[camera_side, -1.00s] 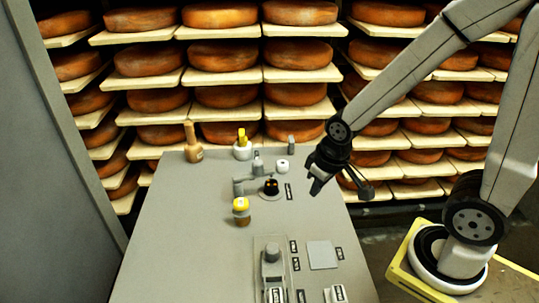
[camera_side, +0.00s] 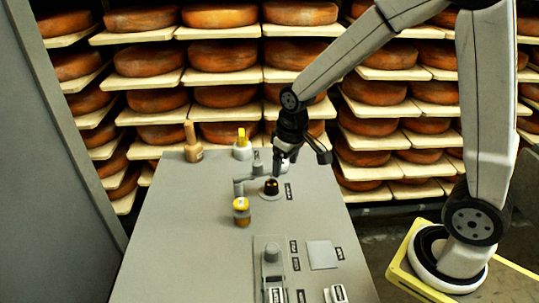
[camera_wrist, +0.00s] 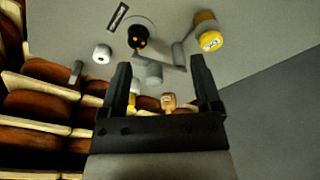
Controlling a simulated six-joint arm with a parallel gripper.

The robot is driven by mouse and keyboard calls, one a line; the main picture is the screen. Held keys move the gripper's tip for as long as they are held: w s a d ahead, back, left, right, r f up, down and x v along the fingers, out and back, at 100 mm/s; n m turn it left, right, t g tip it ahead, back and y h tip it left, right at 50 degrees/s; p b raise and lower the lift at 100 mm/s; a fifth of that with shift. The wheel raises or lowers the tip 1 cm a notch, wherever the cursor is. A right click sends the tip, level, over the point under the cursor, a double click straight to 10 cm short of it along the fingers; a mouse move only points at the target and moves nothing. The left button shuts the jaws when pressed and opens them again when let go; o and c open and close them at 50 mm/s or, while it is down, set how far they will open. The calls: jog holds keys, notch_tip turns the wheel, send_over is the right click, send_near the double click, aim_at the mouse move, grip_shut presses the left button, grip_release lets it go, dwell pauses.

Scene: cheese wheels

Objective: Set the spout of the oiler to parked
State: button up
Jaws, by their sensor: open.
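A grey crank-shaped piece, which looks like the oiler's spout (camera_side: 246,181), stands on the grey table behind a yellow-capped jar (camera_side: 241,212). In the wrist view the spout (camera_wrist: 178,60) has an upright end near the jar (camera_wrist: 208,38) and a stubby grey cylinder (camera_wrist: 154,73) at its other end. A black knob with yellow dots (camera_side: 271,187) sits beside it on a round base, with a dark label. My gripper (camera_side: 279,170) is open and empty, above the table by the knob. In the wrist view my fingers (camera_wrist: 160,66) stand apart around the cylinder's image; contact is not visible.
A wooden-handled tool (camera_side: 193,145) and a yellow-topped white pot (camera_side: 242,147) stand at the table's back edge. Labelled controls (camera_side: 272,255) and a square plate (camera_side: 322,255) are at the front. The table's left side is clear.

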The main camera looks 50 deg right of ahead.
jog(key=g, duration=0.2)
send_over(258, 162)
jog(key=shift+f, duration=0.2)
jog(key=shift+f, duration=3.75)
grip_shut()
